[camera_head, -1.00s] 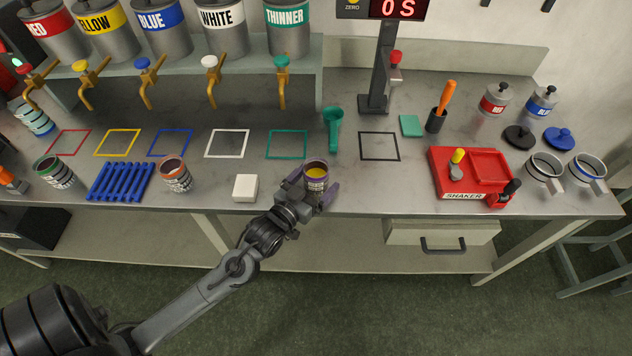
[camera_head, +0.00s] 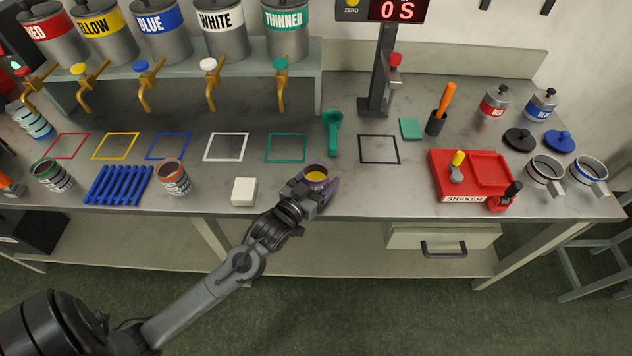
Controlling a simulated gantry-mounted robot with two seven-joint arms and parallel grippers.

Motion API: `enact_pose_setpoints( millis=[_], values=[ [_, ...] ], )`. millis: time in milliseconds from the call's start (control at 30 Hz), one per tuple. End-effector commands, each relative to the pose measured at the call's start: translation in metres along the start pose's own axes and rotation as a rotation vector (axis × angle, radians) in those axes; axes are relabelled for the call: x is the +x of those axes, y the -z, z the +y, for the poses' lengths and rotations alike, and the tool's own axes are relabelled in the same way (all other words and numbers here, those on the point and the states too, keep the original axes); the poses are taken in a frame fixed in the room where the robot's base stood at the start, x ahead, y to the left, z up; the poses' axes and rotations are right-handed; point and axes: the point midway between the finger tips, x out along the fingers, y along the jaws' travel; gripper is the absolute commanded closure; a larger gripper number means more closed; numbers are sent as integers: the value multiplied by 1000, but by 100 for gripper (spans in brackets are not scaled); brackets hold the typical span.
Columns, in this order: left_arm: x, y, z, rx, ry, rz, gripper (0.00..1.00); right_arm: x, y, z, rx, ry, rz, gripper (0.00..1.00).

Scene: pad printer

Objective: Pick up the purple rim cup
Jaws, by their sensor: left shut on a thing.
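The purple rim cup (camera_head: 316,174) is near the front edge of the bench, with yellow-orange contents seen through its open top. My left gripper (camera_head: 318,188) is shut on the cup, its fingers around the cup's sides. The cup's lower body is mostly hidden by the gripper. The cup looks upright; I cannot tell whether its base touches the bench. My right gripper is not in view.
A white block (camera_head: 244,191) lies left of the cup. An orange-rim cup (camera_head: 173,178), a blue rack (camera_head: 118,185) and a green-rim cup (camera_head: 52,175) stand further left. A green scoop (camera_head: 333,130) lies behind the cup. A red shaker (camera_head: 470,175) stands right, with clear bench between.

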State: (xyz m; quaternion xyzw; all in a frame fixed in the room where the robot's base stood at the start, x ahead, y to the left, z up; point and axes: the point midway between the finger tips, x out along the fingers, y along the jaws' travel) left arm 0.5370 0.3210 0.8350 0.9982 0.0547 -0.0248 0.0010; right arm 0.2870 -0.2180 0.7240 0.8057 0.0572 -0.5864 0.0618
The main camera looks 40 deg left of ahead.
Motion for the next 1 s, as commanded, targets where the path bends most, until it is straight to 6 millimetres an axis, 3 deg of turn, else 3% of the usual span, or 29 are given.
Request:
enact_pose_setpoints(
  millis=[333,633,1000],
  values=[
    [0,10,0,-1,0,3,67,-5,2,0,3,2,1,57],
    [-2,47,0,-2,1,4,67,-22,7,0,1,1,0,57],
    [-12,82,64,-7,-2,2,67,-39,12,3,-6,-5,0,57]
  ],
)
